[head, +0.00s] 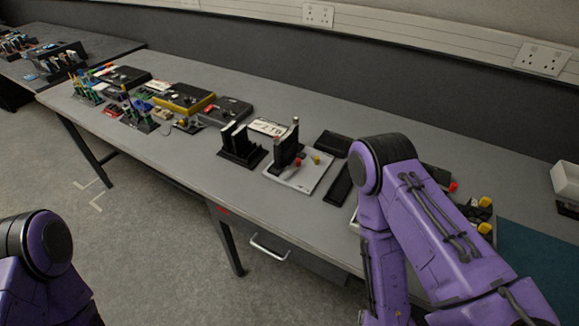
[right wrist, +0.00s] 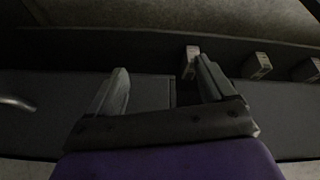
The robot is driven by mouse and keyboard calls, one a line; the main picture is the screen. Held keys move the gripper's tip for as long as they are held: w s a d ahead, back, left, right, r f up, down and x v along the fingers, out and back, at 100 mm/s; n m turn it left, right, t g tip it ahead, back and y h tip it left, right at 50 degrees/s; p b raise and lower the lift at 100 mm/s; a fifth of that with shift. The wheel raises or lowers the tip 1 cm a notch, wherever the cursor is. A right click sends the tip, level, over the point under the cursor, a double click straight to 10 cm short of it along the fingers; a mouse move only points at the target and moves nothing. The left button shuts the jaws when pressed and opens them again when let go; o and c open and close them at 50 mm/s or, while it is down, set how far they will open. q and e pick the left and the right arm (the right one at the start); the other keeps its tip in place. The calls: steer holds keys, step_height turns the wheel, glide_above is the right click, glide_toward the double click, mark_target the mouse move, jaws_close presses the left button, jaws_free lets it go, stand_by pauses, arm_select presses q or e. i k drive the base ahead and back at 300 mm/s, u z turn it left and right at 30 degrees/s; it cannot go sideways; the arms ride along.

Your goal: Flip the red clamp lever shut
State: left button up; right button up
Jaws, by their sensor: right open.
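A red knob (head: 298,162) sits on a white base plate (head: 288,183) beside a black upright block (head: 286,148), with a yellow knob (head: 317,160) near it. A second red knob (head: 453,187) shows at the right behind my right arm. I cannot tell which one is the clamp lever or whether it stands open or shut. My right gripper (right wrist: 162,66) shows in the right wrist view with its two grey fingers apart and nothing seen between them. In the head view my right arm hides its gripper. My left gripper is outside the views.
Yellow knobs (head: 485,202) stand at the far right beside a teal mat (head: 540,260). Black slotted holders (head: 240,146) and black boxes (head: 225,111) fill the left of the grey bench (head: 190,165). The bench's front strip is clear. Small pale blocks (right wrist: 256,66) show in the right wrist view.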

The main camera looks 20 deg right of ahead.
mark_target(298, 161)
steer(key=u, duration=0.05)
steer(key=k, duration=0.5)
steer(key=u, duration=1.1)
steer(key=k, duration=0.7)
steer(key=z, duration=1)
